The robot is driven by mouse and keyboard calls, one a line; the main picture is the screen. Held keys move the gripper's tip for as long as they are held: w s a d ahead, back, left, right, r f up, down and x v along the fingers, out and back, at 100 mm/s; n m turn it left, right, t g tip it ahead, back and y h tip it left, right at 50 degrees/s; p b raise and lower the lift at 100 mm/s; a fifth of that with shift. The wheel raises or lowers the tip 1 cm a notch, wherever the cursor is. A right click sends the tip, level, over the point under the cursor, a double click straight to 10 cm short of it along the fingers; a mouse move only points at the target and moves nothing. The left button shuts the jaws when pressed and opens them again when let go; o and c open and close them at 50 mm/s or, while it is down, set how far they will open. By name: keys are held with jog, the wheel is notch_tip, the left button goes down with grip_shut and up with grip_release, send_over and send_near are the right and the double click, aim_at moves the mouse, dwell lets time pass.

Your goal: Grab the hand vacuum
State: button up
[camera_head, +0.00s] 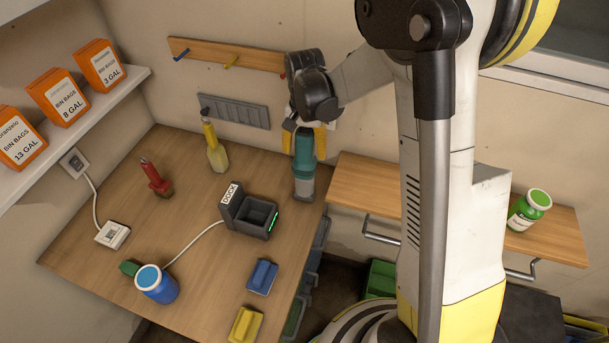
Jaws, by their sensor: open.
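The hand vacuum (304,172), as I take the teal and grey upright thing to be, stands near the right edge of the wooden counter, by the back wall. My gripper (304,143) is over its upper part, with one yellow finger showing on the left of the teal body and one on the right. The fingers are apart. Whether either one touches the body cannot be made out. The top of the vacuum is partly hidden by my gripper.
A dark dock (248,213) with an empty bay is left of the vacuum. A wooden shelf (365,187) with a green jar (529,209) is at right.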

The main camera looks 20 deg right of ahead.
jog(key=shift+s+f, duration=0.1)
jog(key=shift+f, duration=0.05)
grip_shut()
